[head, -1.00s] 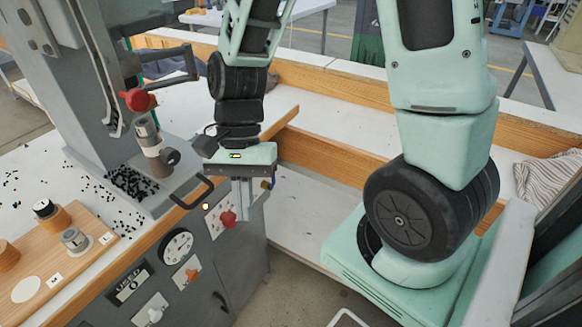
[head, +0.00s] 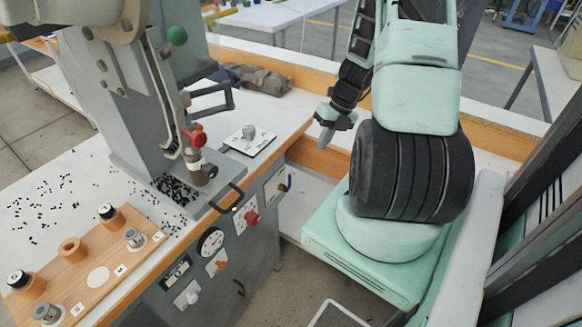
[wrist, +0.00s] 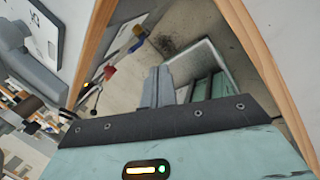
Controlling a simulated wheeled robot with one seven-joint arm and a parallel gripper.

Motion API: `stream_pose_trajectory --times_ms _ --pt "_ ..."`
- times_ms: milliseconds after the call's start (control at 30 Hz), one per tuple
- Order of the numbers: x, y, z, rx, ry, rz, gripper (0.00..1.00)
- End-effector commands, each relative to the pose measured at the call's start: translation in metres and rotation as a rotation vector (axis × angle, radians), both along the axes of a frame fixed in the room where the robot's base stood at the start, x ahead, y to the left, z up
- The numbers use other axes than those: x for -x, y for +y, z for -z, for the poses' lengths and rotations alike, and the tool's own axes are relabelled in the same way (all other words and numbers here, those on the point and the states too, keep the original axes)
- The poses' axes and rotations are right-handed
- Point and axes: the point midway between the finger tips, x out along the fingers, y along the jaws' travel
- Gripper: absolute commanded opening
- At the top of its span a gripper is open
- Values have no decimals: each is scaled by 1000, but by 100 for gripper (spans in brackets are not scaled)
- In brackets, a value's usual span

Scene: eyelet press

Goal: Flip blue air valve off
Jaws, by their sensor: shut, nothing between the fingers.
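The blue air valve (head: 289,182) is a small blue lever on the right side panel of the press cabinet, to the right of a red knob (head: 252,217). Its handle looks roughly upright in the head view, but it is too small to read its exact setting. In the wrist view a blue-and-yellow part (wrist: 140,32) looks like the same valve, with the red knob (wrist: 109,72) below it. My gripper (head: 326,138) is shut and empty, above and to the right of the valve and apart from it. Its fingers (wrist: 157,86) lie together in the wrist view.
The grey press (head: 125,100) stands on a white bench with black eyelets scattered around. A wooden board (head: 85,250) holds several small dies. Wood-edged ledges run behind my gripper; open floor lies right of the cabinet.

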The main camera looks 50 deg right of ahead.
Motion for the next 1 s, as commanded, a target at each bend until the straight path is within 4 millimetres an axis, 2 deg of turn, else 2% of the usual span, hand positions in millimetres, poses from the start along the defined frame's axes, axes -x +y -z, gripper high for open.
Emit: stream_pose_trajectory --times_ms 333,467,1000 --pt "1 -1 1 0 3 10 0" --pt "-1 2 8 -4 3 8 0" --pt "-18 34 96 -5 2 8 0"
